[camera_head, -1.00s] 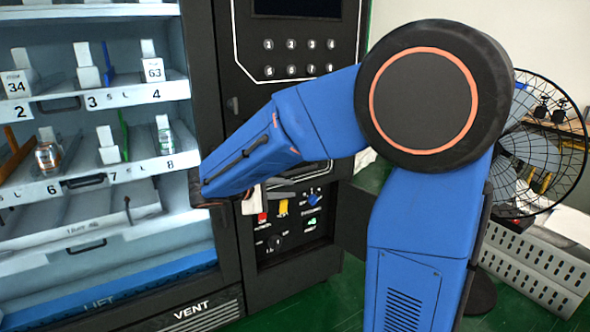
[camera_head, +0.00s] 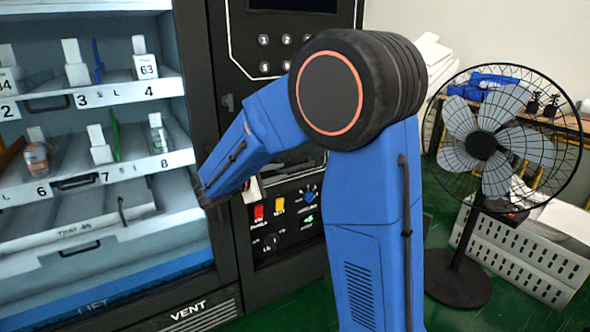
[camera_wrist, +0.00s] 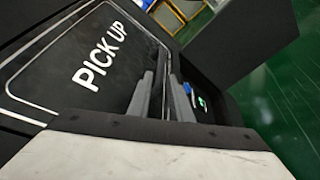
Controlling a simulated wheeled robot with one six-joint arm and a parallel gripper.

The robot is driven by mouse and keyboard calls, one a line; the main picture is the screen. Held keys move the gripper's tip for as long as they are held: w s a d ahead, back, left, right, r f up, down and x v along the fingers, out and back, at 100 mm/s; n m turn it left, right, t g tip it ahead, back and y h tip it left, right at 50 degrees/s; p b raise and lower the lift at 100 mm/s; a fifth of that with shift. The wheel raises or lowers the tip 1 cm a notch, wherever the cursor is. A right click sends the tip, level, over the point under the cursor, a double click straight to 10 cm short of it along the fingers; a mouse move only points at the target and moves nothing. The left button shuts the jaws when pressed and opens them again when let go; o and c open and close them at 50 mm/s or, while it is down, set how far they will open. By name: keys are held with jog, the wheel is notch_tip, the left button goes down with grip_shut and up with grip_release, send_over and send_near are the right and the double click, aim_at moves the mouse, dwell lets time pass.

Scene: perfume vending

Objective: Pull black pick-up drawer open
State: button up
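The black pick-up drawer front fills the left of the wrist view, with its white PICK UP lettering (camera_wrist: 98,60) and a thin white outline. In the head view a dark part of that front (camera_head: 303,155) shows behind my arm. My gripper (camera_wrist: 158,92) appears in the wrist view as grey fingers close together, at or just in front of the right end of the drawer front. I cannot tell whether they touch it or hold anything. In the head view my arm hides the fingers.
The control panel (camera_head: 290,225) with coloured switches lies below the drawer. Glass-fronted product shelves (camera_head: 90,170) stand at left. A black panel (camera_wrist: 235,35) stands out at right in the wrist view. A floor fan (camera_head: 480,145) and perforated bin (camera_head: 520,255) stand right of my arm.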

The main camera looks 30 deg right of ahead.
aim_at(291, 169)
jog(key=x, duration=0.9)
jog(key=shift+d+f, duration=0.15)
jog(key=shift+d, duration=0.05)
grip_shut()
